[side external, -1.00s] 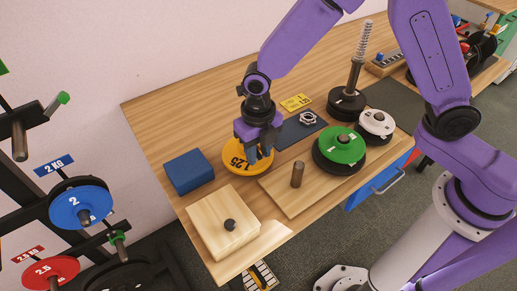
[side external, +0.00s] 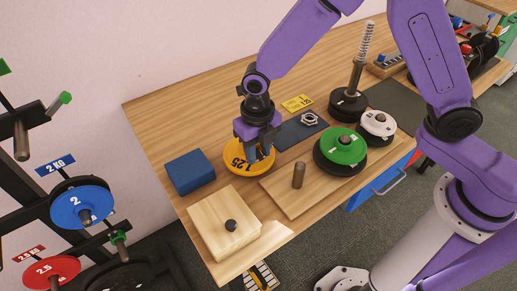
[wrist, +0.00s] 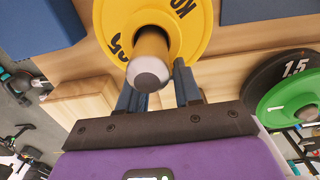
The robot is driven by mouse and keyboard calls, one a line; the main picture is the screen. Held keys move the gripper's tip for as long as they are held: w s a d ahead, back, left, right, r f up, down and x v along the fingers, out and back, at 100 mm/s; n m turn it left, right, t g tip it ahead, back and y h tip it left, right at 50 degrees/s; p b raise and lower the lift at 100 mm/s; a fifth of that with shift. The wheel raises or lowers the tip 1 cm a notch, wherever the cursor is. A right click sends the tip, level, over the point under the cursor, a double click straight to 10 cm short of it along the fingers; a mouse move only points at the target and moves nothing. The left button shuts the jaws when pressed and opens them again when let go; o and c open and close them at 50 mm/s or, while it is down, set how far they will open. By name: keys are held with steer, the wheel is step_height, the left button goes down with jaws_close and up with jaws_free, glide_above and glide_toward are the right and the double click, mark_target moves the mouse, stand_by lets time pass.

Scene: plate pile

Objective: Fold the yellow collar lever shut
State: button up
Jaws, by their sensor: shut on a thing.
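A yellow 1.25 plate (side external: 237,166) is at my gripper (side external: 259,158), flat or nearly flat. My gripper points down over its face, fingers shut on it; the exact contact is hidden. The plate shows in the wrist view (wrist: 112,22) beyond the fingers, with a brown post (wrist: 152,50) with a grey tip standing out in front of its middle. The fingers (wrist: 157,92) lie either side of the post's line. I cannot make out a yellow collar lever in either view.
A blue box (side external: 189,170) and a wooden block with a dark knob (side external: 212,240) stand left and in front. At right are a wooden board with a peg (side external: 298,176), a green plate (side external: 336,146) and a white plate (side external: 383,121). A silver nut-like ring (side external: 309,118) lies behind.

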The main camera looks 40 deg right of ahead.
steer(key=shift+w, duration=0.4)
stand_by(0.3)
steer(key=o, duration=0.8)
steer(key=shift+s, duration=0.1)
